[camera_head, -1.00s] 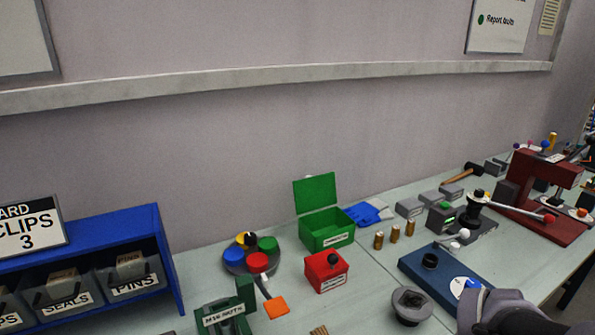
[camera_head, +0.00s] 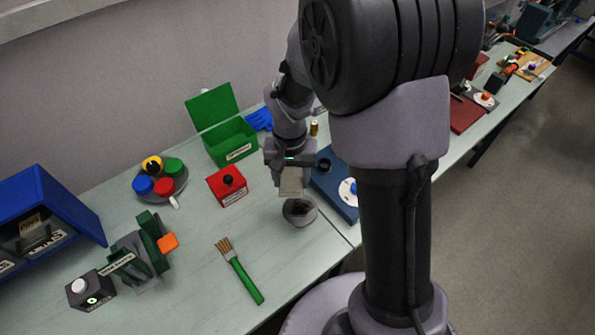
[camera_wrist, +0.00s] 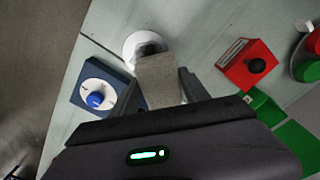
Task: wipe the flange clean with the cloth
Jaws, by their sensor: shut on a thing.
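The flange (camera_head: 300,213), a grey round part with a dark centre, stands on the bench; it also shows in the wrist view (camera_wrist: 132,43), partly hidden. My gripper (camera_head: 290,170) is shut on a beige cloth (camera_head: 291,183), which hangs down from the jaws. In the wrist view the cloth (camera_wrist: 159,82) covers the near part of the flange. The cloth is over the flange's back edge in the head view; I cannot tell whether they touch.
A blue plate with a white dial (camera_wrist: 97,93) stands close beside the flange. A red box (camera_head: 227,187), an open green box (camera_head: 230,143) and a brush (camera_head: 239,270) are on the bench. My arm hides the bench to the right.

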